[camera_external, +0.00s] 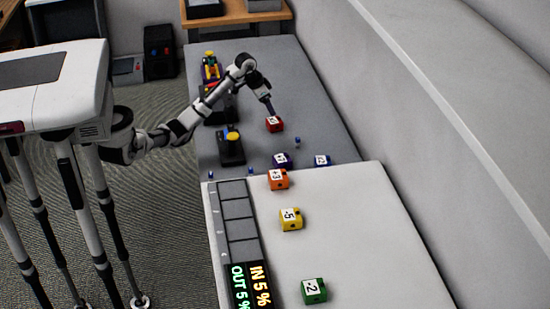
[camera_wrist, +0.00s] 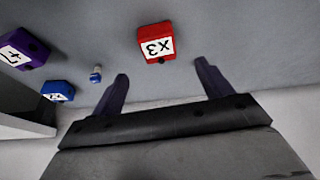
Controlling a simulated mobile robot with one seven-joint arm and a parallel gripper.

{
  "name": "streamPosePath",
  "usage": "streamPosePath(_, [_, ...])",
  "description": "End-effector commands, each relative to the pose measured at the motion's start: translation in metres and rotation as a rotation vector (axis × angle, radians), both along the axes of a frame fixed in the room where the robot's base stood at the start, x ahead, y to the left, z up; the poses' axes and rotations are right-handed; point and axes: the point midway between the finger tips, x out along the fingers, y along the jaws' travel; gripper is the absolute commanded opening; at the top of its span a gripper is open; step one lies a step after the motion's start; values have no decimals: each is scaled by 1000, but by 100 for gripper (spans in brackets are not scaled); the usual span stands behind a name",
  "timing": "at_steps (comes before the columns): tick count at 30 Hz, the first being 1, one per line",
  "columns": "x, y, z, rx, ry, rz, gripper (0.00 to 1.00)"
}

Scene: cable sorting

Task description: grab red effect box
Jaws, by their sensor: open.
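The red effect box (camera_external: 274,124) sits on the grey table, its white label up. In the wrist view the red box (camera_wrist: 155,34) shows the label "x3" and lies ahead of the fingertips, roughly centred between them. My gripper (camera_wrist: 160,80) is open and empty, its two dark fingers apart. In the external view my gripper (camera_external: 268,108) is just above and behind the red box.
A purple box (camera_external: 282,160), a blue box (camera_external: 321,161) and a small blue peg (camera_external: 297,142) are nearby. Orange (camera_external: 278,180), yellow (camera_external: 291,219) and green (camera_external: 314,291) boxes lie on the white table beside a slotted panel (camera_external: 238,210). A joystick (camera_external: 231,147) stands left.

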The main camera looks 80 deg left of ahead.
Motion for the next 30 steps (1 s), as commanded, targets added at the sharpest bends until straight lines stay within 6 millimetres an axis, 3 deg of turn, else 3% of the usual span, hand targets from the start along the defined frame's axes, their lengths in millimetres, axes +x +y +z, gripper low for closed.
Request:
streamPosePath(4, [10,2,-24,-1,1,1,78])
streamPosePath(13, [18,3,-48,1,-2,0,78])
streamPosePath(21, [29,4,-84,2,-2,1,78])
streamPosePath(30, [32,4,-90,3,-4,0,78])
